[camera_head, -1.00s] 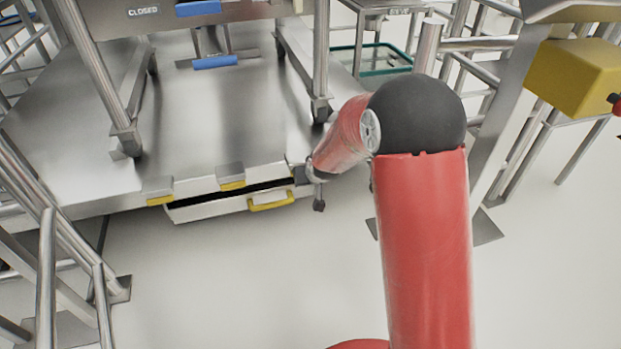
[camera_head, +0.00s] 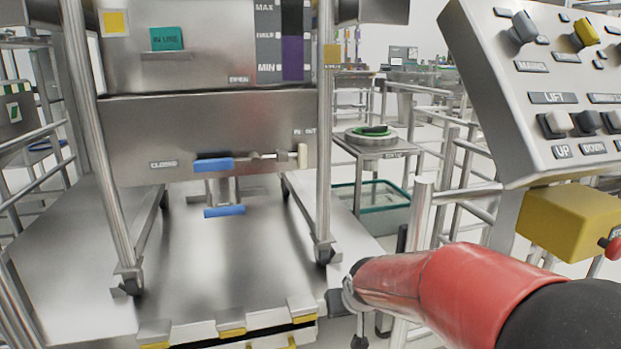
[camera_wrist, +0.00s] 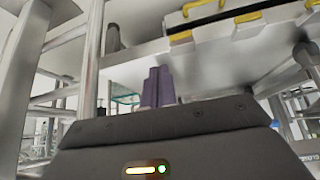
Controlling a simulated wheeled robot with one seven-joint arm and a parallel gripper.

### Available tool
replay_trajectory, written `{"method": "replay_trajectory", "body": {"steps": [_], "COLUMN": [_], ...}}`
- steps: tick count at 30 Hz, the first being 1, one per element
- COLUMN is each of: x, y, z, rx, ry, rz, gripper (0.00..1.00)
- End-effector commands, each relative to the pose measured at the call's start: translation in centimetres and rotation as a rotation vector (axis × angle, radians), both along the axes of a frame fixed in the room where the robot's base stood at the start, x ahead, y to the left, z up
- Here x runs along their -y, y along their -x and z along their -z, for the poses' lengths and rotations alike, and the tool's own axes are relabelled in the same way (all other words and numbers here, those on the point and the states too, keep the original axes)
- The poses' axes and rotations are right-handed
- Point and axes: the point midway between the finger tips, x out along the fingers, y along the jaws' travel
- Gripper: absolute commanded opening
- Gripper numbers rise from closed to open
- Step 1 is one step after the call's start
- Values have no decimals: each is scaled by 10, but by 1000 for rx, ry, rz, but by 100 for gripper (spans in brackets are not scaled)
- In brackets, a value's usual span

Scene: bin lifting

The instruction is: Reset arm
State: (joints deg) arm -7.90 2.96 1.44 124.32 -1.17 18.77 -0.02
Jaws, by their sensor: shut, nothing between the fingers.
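My gripper (camera_wrist: 158,87) shows in the wrist view as purple fingers held together above the dark wrist housing. It is shut and empty, and it touches nothing that I can make out. In the head view my red arm (camera_head: 440,290) reaches in from the lower right toward the middle. Its far end is beside the right front corner of the steel platform (camera_head: 230,270). The fingers cannot be made out in the head view.
A steel bin (camera_head: 205,135) on a wheeled frame stands on the platform. A control panel (camera_head: 560,90) with LIFT buttons and a yellow box (camera_head: 568,222) with a red button are at the right. Rails (camera_head: 465,190) stand close behind my arm. A teal-rimmed tub (camera_head: 370,207) is behind.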

Motion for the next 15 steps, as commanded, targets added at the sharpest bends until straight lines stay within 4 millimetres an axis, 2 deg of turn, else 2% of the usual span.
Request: {"method": "replay_trajectory", "body": {"steps": [1, 6, 10, 12, 15], "x": [11, 41, 58, 64, 70], "y": [21, 95, 154, 182, 214], "z": [-32, -91, -122, -132, -140], "rx": [1, -30, -54, -67, -82], "ry": [1, 4, 3, 1, -2], "rz": [19, 76, 117, 135, 156], "gripper": [0, 0, 0, 0, 0]}}
